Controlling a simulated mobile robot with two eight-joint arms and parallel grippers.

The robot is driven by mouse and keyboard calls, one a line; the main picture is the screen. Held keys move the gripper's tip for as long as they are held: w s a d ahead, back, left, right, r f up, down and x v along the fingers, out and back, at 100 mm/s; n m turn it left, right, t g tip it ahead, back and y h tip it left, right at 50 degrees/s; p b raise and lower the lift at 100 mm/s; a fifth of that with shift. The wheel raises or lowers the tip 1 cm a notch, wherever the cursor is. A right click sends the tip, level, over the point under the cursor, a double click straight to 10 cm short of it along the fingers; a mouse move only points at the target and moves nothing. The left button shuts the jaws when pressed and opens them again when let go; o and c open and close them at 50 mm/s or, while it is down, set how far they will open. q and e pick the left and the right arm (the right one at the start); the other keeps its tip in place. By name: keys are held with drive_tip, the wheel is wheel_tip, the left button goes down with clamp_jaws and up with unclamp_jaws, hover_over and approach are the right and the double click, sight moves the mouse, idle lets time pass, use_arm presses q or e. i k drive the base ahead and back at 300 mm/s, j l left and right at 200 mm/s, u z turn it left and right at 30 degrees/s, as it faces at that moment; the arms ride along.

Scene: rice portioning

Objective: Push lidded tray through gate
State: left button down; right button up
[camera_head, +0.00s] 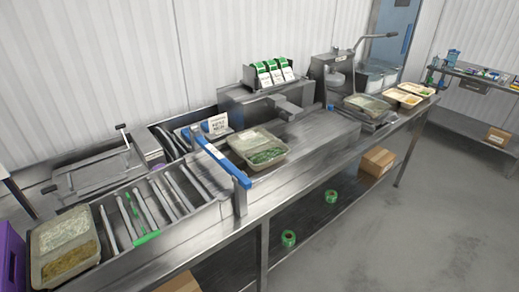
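A tray (258,148) with green contents and a pale, clear-looking cover over part of it sits on the steel worktop, just right of the gate. The gate (222,162) is a blue bar on a steel frame spanning the conveyor. The tray looks close to the bar; I cannot tell whether they touch. A second tray (65,246) with pale and yellow-green contents stands at the near left end of the roller conveyor (165,208). I cannot tell whether it has a lid. Neither of my grippers is in view.
A small white sign (217,124) stands behind the gate. A steel machine with green-and-white packs (271,73) is behind the worktop. More filled trays (366,104) stand at the far right. The worktop right of the green tray (318,134) is clear.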

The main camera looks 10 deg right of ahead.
sight(261, 149)
drive_tip(key=l+u, duration=0.25)
drive_tip(key=u, duration=0.2)
drive_tip(key=i+l+u, duration=0.1)
drive_tip(key=l+u, duration=0.15)
drive_tip(key=u, duration=0.2)
drive_tip(key=l+u, duration=0.2)
drive_tip(key=l, duration=0.3)
drive_tip(key=k+l+u, duration=0.1)
drive_tip(key=l+u, duration=0.15)
drive_tip(key=l, duration=0.65)
drive_tip(key=k+l+u, duration=0.1)
drive_tip(key=l, duration=0.25)
drive_tip(key=k+l, duration=0.1)
drive_tip(key=l, duration=0.25)
drive_tip(key=u, duration=0.05)
